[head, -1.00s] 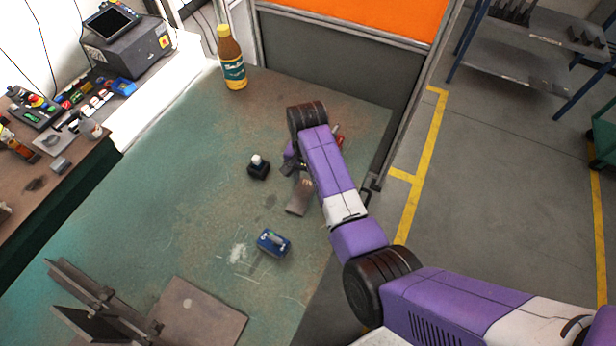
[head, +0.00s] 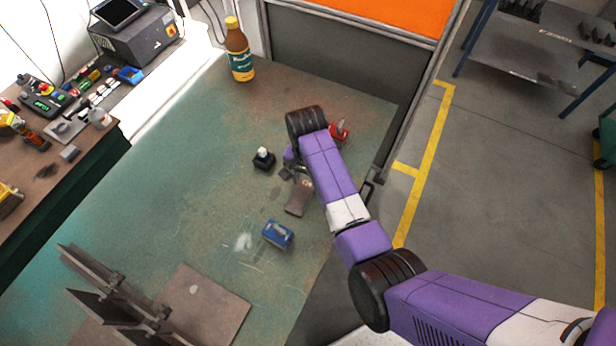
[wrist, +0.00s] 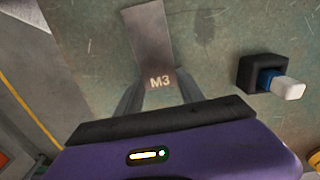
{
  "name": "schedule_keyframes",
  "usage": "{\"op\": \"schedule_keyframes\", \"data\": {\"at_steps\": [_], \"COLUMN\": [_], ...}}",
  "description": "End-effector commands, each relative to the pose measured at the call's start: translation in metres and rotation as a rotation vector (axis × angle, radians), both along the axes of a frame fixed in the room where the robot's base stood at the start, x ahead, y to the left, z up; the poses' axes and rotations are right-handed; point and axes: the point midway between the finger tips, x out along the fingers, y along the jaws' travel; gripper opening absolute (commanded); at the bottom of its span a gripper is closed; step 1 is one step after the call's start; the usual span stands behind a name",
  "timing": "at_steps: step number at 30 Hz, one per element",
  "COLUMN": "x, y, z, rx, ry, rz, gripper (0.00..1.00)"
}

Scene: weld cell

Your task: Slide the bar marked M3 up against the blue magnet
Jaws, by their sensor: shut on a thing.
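The bar marked M3 is a flat grey-brown strip (head: 298,198) on the green table in the head view. Its label end shows in the wrist view (wrist: 155,45), between the two fingers of my gripper (wrist: 160,90). My gripper is shut on that end, and the rest of the bar reaches out past the fingers. In the head view my arm partly hides the grip. The blue magnet (head: 277,234) sits on the table just below and left of the bar's free end, with a small gap between them. The magnet is not visible in the wrist view.
A black block with a white-topped piece (head: 263,159) stands left of my gripper, and also in the wrist view (wrist: 262,76). A red object (head: 338,131) lies behind my arm. A brown bottle (head: 239,52) stands at the back. Steel plates (head: 200,305) lie at front left.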

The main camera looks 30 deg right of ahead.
Motion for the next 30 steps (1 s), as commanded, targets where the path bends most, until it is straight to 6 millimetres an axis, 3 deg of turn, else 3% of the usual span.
{"op": "schedule_keyframes", "data": {"at_steps": [9, 30], "x": [-0.011, -0.019], "y": [0.014, 0.026], "z": [0.002, 0.002], "rx": [0.0, -0.001], "ry": [0.001, -0.001], "rz": [0.002, 0.002], "gripper": [0.0, 0.0]}}
